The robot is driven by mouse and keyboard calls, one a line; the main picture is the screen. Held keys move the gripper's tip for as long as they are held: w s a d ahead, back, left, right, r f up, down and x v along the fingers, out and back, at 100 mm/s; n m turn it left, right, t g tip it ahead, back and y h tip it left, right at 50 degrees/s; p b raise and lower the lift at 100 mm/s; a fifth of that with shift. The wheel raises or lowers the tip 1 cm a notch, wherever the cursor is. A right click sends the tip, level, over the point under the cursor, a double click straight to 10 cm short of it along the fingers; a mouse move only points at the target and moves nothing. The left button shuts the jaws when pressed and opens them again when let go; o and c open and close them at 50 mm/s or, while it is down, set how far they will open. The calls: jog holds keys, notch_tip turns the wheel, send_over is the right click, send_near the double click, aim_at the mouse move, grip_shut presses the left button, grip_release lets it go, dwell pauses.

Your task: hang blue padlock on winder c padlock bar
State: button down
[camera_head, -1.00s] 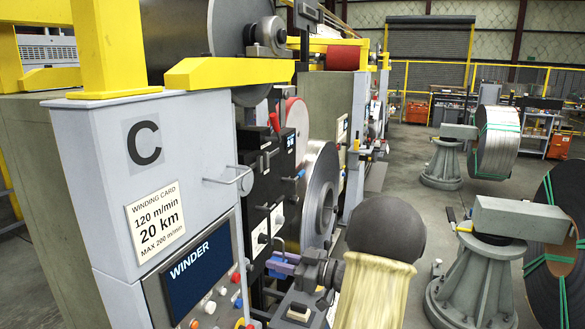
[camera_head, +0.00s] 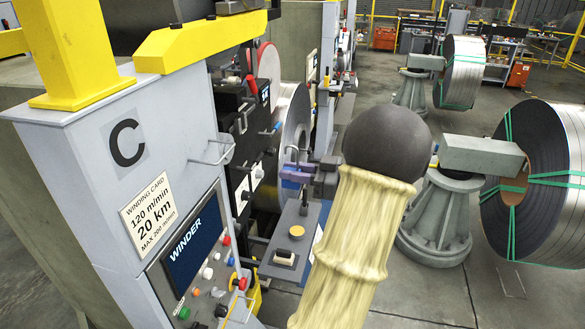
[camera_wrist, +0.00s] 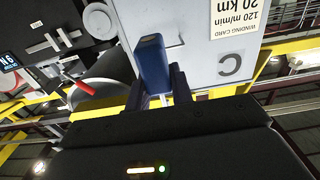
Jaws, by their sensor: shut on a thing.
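My gripper (camera_head: 297,177) is shut on the blue padlock (camera_head: 291,173), to the right of winder C's grey cabinet (camera_head: 95,150). The wrist view shows the blue padlock (camera_wrist: 151,62) upright between my two dark fingers (camera_wrist: 158,92). Its shackle cannot be made out clearly. The padlock bar (camera_head: 212,157) is a thin metal rod standing out from the cabinet's right side, left of my gripper. A gap shows between padlock and bar in the head view. In the wrist view a thin rod (camera_wrist: 175,44) shows just right of the padlock, against the cabinet.
A red lever (camera_head: 251,86) and a black control panel (camera_head: 232,115) stand behind the bar. A steel coil (camera_head: 292,130) is close behind my gripper. A console with buttons (camera_head: 215,275) is below. Coil stands are at right, with open floor between.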

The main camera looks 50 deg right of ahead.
jog(key=f+x, duration=0.1)
jog(key=x, duration=1.5)
dwell(1.4)
jog(key=shift+r, duration=0.15)
jog(key=shift+r+p, duration=0.35)
jog(key=shift+r, duration=0.05)
jog(key=shift+f, duration=0.15)
